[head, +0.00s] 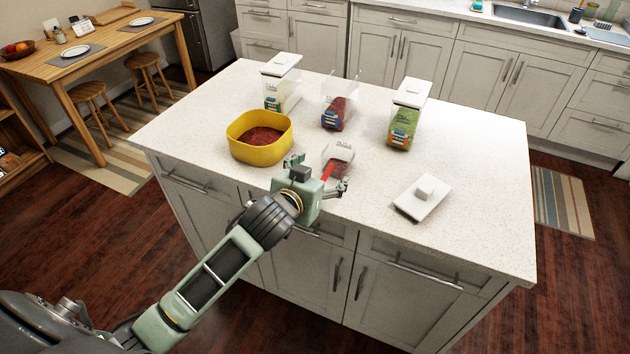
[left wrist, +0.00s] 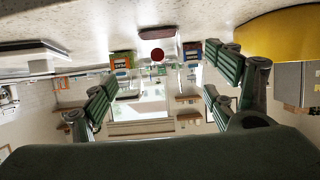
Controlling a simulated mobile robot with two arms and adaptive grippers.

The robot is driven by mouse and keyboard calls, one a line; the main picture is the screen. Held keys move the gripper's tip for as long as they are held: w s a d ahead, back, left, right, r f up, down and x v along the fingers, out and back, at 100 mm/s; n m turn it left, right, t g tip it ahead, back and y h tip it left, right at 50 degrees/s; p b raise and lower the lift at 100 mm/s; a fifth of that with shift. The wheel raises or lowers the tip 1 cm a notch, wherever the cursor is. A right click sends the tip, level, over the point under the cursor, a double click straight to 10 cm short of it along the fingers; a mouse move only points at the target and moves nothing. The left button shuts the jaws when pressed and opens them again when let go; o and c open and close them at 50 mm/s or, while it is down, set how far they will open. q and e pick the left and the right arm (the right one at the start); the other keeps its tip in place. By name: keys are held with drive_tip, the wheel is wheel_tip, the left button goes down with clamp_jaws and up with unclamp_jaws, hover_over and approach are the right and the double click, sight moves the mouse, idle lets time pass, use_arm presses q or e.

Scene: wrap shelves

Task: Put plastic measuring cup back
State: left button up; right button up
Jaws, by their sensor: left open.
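The clear plastic measuring cup (head: 340,153) stands on the white island counter, with dark red bits in it and a red handle pointing toward my left gripper. My left gripper (head: 318,173) is open at the near side of the cup, its fingers spread to either side of the handle. In the left wrist view, the round red handle end (left wrist: 157,54) shows between the open fingers (left wrist: 160,85); the clear cup walls are hard to make out. I cannot tell whether the fingers touch the handle. My right gripper is not in view.
A yellow bowl (head: 232,130) of red bits stands left of the cup. Behind are an open clear container (head: 342,108) with red contents and two lidded containers (head: 278,92) (head: 405,118). A loose white lid (head: 422,198) lies right.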

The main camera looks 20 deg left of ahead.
use_arm(q)
drive_tip(key=shift+v, duration=1.7)
